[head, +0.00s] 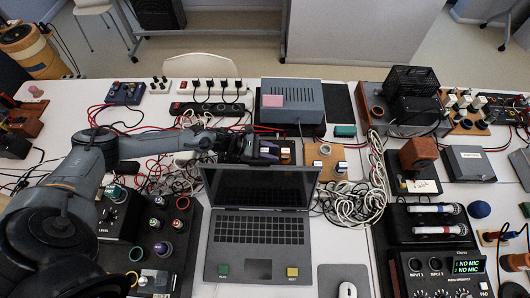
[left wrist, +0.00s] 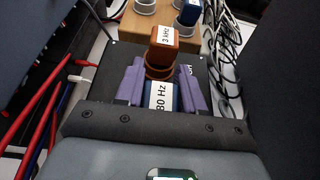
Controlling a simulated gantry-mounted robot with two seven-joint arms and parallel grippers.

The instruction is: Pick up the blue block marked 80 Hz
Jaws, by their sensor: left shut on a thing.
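The blue block marked 80 Hz (left wrist: 161,98) has a white label and is between the purple fingers of my left gripper (left wrist: 160,88) in the left wrist view. The fingers are shut on it. Its lower part is hidden by the gripper body. In the head view my left gripper (head: 264,151) is just behind the laptop screen, and the block is too small there to make out surely. An orange block marked 3 kHz (left wrist: 164,36) stands just beyond the held block. My right gripper is in neither view.
The open laptop (head: 260,226) stands directly in front of the gripper. A wooden board (head: 326,153) with round holders is to its right, beside tangled white cables (head: 352,203). A grey box (head: 292,102) and a power strip (head: 207,109) are behind. Red cables lie at left.

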